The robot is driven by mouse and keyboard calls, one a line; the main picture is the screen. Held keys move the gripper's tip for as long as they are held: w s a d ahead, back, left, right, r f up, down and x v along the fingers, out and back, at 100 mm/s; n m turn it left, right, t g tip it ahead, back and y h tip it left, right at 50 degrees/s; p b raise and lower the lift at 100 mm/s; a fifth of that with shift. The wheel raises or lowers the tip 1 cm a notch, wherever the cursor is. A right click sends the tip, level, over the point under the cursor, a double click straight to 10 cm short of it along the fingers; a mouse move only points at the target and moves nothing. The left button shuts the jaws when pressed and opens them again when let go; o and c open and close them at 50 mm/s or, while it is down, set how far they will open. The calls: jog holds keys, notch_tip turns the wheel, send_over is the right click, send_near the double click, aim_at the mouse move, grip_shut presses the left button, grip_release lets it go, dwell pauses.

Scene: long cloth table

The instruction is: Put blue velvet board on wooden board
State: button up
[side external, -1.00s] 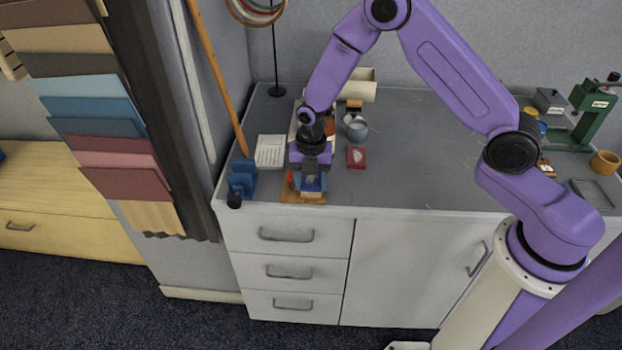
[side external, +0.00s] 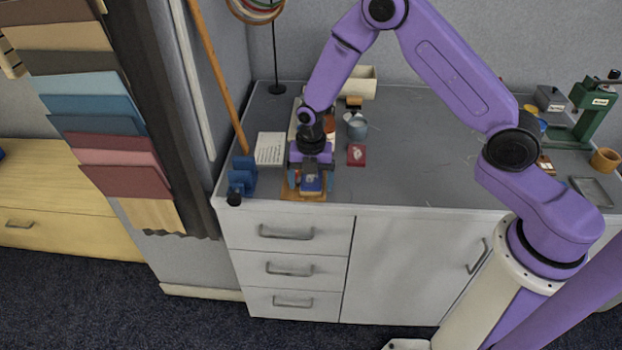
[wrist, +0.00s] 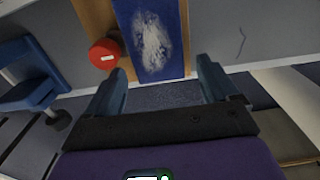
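The blue velvet board (side external: 311,184) lies on the wooden board (side external: 290,191) near the table's front edge. In the wrist view the blue velvet board (wrist: 150,42) is a dark blue rectangle with a whitish patch, and a strip of the wooden board (wrist: 92,18) shows to its left. My gripper (side external: 311,168) is over the boards with its fingers spread. In the wrist view my gripper (wrist: 160,82) is open with nothing held between its fingers. The arm hides the rear part of the boards in the side view.
A red round piece (wrist: 104,54) stands beside the blue board. The table's middle is clear.

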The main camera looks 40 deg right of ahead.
notch_tip(320, 180, up, 16)
jog(key=s+a+r+m, duration=0.1)
jog(key=s+r+m, duration=0.2)
jog(key=s, duration=0.4)
jog(key=s+r+m, duration=0.2)
jog(key=s+m, duration=0.1)
jog(key=s, duration=0.4)
jog(key=s+d+m, duration=0.3)
jog(key=s+m, duration=0.1)
jog(key=s, duration=0.5)
jog(key=s+d+m, duration=0.3)
jog(key=s+m, duration=0.1)
jog(key=s, duration=0.4)
jog(key=shift+s+r, duration=0.35)
jog(key=shift+r, duration=0.05)
